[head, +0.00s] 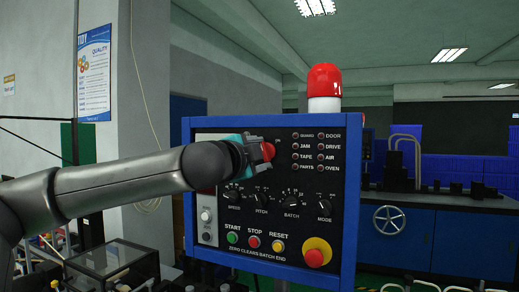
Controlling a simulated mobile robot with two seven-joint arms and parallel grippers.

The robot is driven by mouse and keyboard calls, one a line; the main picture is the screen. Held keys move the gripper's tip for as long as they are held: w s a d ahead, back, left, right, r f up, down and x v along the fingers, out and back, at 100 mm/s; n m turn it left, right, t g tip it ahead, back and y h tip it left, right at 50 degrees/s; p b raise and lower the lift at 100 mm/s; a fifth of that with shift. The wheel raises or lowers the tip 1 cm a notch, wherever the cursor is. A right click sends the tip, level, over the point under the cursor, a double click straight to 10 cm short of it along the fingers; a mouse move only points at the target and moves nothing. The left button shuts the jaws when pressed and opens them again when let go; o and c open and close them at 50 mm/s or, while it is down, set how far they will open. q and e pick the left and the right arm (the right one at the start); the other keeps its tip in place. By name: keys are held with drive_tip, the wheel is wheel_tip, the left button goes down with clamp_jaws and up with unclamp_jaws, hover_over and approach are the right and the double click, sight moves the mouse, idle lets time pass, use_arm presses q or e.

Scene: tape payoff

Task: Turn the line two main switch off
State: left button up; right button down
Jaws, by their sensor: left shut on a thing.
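A black control panel (335,215) in a blue frame stands in front of me. My left arm reaches in from the left, and my left gripper (262,152) is at the panel's upper left. It is shut on a red switch handle (268,151), which I take to be the main switch. The gripper and wrist hide most of the switch and its surroundings, so its position cannot be read. No line number is legible on the panel. My right gripper is not in view.
Below are several black dials (291,202), a green start button (232,238), a red stop button (254,242), a yellow reset button (278,246) and a red emergency stop (315,257). A red beacon (324,80) tops the panel. A blue cabinet (460,240) stands behind right.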

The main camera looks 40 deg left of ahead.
use_arm(q)
drive_tip(key=n, duration=0.5)
drive_tip(key=shift+f+p, duration=0.1)
drive_tip(key=shift+p, duration=0.25)
drive_tip(key=shift+n, duration=0.3)
drive_tip(key=o, duration=1.4)
drive_tip(key=shift+s+d, duration=0.1)
drive_tip(key=b+v, duration=0.4)
drive_tip(key=v, duration=1.1)
drive_tip(key=shift+b, duration=0.35)
